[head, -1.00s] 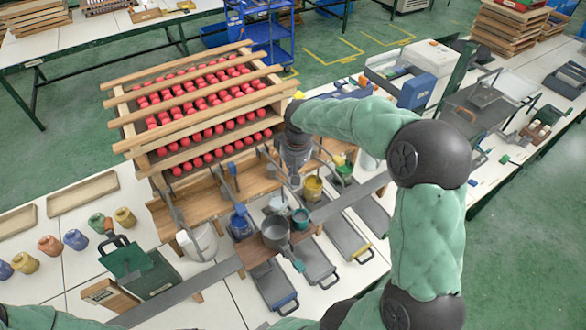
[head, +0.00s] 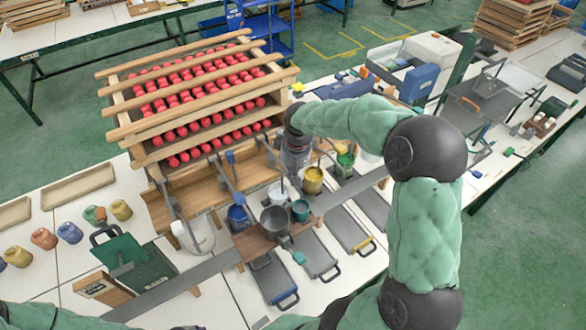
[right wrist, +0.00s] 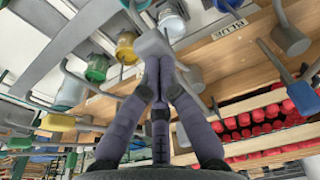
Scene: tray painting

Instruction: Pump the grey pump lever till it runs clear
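In the right wrist view, my right gripper (right wrist: 156,62) has its fingers brought together. Their tips overlap a light grey lever block (right wrist: 152,42); I see no lever block clamped between them, and cannot tell if they touch it. In the head view the right gripper (head: 296,172) points down at the pump row, in front of the ball rack, and hides the grey lever's end. Below it stand a grey pot (head: 275,220), a white pot (head: 278,193) and a teal cup (head: 300,210). My left gripper is out of the head view.
Other levers carry a blue block (right wrist: 298,92), a yellow block (right wrist: 57,122) and another grey block (right wrist: 290,40). A yellow pot (head: 313,180) and a blue pot (head: 238,217) stand close by. The rack of red balls (head: 150,130) rises behind. Grey trays (head: 318,255) lie in front.

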